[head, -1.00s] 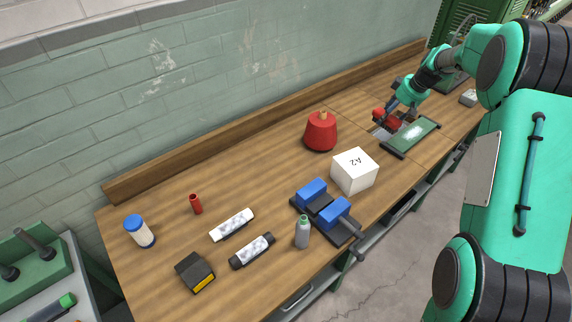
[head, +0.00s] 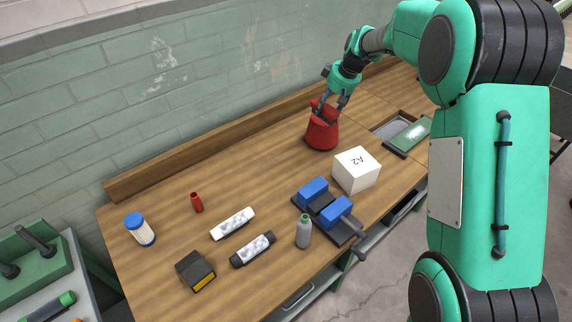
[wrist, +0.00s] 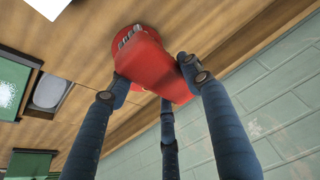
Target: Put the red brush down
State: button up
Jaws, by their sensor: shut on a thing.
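The red brush (wrist: 158,68) is between the fingers of my gripper (wrist: 155,84) in the wrist view, with a grey part at its far end. My gripper (head: 327,104) is shut on it. In the head view the gripper is over the red cone-shaped container (head: 321,133) on the wooden workbench (head: 255,170). There the brush is hard to tell from the container. I cannot tell whether the two touch.
A white box marked A2 (head: 356,170) and a blue-jawed vise (head: 325,204) stand in front of the container. A recessed grey tray (head: 390,128) and a green panel (head: 412,136) lie to the right.

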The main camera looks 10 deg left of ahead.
jog(key=s+a, duration=0.2)
jog(key=a, duration=0.5)
jog(key=s+a, duration=0.3)
jog(key=a, duration=0.4)
notch_tip(320, 180, down, 11)
jog(key=shift+d+n, duration=0.15)
jog(key=shift+n, duration=0.15)
jog(key=shift+w+f, duration=0.1)
jog(key=shift+f, duration=0.05)
jog(key=shift+f+b, duration=0.7)
jog(key=shift+f, duration=2.3)
jog(key=shift+f+b, duration=0.35)
jog(key=shift+f, duration=1.5)
jog(key=shift+f, duration=0.15)
